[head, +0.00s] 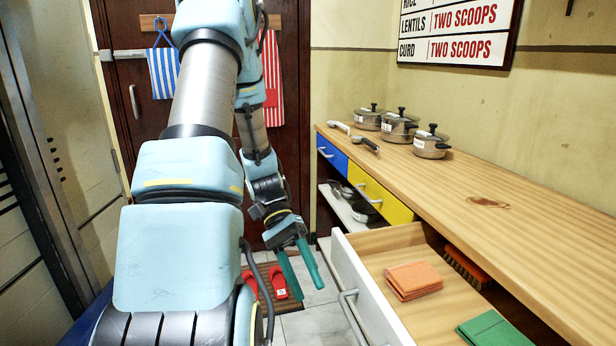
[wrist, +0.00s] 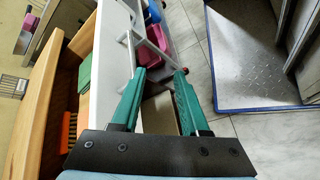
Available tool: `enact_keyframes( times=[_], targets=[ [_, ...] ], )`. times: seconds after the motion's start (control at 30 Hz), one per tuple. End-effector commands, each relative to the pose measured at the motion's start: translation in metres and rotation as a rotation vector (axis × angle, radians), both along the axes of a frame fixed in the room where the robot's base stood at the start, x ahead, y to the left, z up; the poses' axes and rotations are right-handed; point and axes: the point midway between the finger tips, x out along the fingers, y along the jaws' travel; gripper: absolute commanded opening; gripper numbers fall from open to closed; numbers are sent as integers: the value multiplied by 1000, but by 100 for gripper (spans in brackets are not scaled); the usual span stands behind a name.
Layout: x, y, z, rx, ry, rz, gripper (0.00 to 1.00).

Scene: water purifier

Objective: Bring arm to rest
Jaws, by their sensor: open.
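My gripper (head: 298,265) hangs at the end of my arm, pointing down, in front of the counter and left of the open drawer (head: 365,300). Its two teal fingers are apart with nothing between them. In the wrist view my gripper (wrist: 160,72) is also open and empty, with the white drawer front beside its left finger and grey floor tiles to the right. The arm reaches forward and bends down. From these views I cannot tell whether a finger touches the drawer.
The pulled-out drawer holds an orange cloth (head: 413,280), a green cloth (head: 493,330) and a brush (head: 467,266). Steel pots (head: 398,127) stand on the wooden counter (head: 540,210). Red slippers (head: 279,282) lie on a floor mat. A blue-edged metal plate (wrist: 240,60) shows right of my gripper.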

Motion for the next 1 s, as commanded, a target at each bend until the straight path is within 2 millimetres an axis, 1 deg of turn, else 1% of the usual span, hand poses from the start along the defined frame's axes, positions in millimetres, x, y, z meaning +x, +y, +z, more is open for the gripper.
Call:
enact_keyframes(
  times=[0.03, 0.1, 0.2, 0.3, 0.43, 0.7, 0.73, 0.87, 1.0],
  targets=[
    [-1, 7, 4, 85, -81, -4, 45],
    [1, 18, 5, 206, -196, 7, 45],
    [7, 34, 9, 348, -368, 41, 45],
    [17, 45, 17, 446, -530, 88, 45],
    [28, 55, 30, 519, -701, 153, 45],
    [46, 62, 60, 565, -988, 290, 45],
    [47, 62, 72, 566, -979, 289, 45],
    [46, 62, 97, 566, -971, 286, 45],
    [46, 62, 126, 567, -969, 284, 45]
  ],
)
